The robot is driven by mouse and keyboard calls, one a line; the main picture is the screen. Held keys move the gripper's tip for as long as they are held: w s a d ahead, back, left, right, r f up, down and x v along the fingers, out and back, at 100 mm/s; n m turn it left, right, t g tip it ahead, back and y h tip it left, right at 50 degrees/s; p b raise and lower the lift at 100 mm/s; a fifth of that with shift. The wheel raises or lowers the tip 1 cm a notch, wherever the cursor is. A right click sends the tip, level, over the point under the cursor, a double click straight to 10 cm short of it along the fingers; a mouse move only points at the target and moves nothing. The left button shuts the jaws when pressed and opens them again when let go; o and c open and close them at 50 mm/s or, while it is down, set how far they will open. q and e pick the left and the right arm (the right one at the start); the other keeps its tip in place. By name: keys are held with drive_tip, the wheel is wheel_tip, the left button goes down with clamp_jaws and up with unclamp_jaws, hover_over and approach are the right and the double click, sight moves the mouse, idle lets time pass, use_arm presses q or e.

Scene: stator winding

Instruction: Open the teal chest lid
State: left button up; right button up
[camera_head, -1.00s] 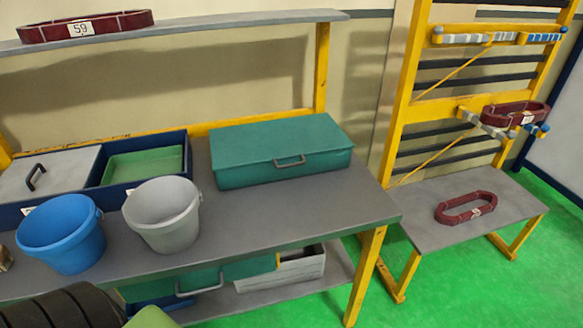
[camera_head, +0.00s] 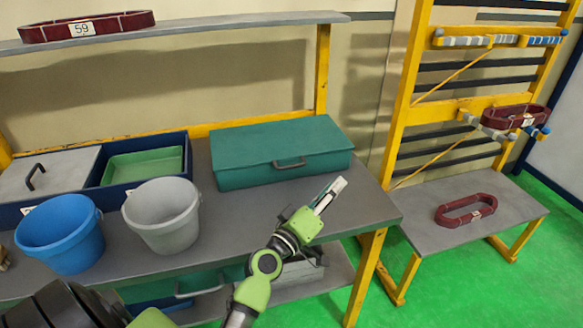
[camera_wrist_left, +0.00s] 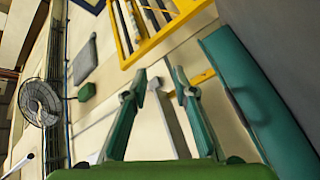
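The teal chest (camera_head: 280,155) stands at the back right of the grey workbench with its lid down. My left gripper (camera_head: 338,187) is over the bench's front right part, in front of and to the right of the handle, apart from the chest. In the left wrist view its two fingers (camera_wrist_left: 160,76) are spread with nothing between them. The chest (camera_wrist_left: 262,105) fills the right side of that view, beside the fingers. My right gripper is in neither view.
A grey bucket (camera_head: 162,216) and a blue bucket (camera_head: 62,235) stand left of the chest. A blue tray (camera_head: 110,205) with a green bin (camera_head: 143,165) is behind them. A yellow post (camera_head: 322,70) rises behind the chest. The bench top right of the grey bucket is clear.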

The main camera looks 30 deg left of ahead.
sight(292, 167)
use_arm(q)
drive_tip(key=w+a+n+g+y, duration=0.1)
drive_tip(key=w+a+n+y, duration=0.1)
drive_tip(key=a+n+y, duration=0.95)
drive_tip(key=shift+n+h, duration=0.35)
drive_tip(key=shift+h, duration=0.2)
drive_tip(key=a+f+b, duration=0.1)
drive_tip(key=f+b, duration=0.1)
drive_tip(key=a+f+b, duration=0.1)
drive_tip(key=f+b, duration=0.1)
drive_tip(key=f, duration=0.1)
drive_tip(key=a+f+b, duration=0.1)
drive_tip(key=f+b, duration=0.1)
drive_tip(key=b, duration=0.1)
drive_tip(key=shift+w+f, duration=0.15)
drive_tip(key=shift+f, duration=0.2)
drive_tip(key=x, duration=0.6)
drive_tip(key=shift+w+a, duration=0.15)
drive_tip(key=shift+w, duration=0.2)
drive_tip(key=shift+w+a+r, duration=0.15)
drive_tip(key=shift+w+r, duration=0.1)
clamp_jaws()
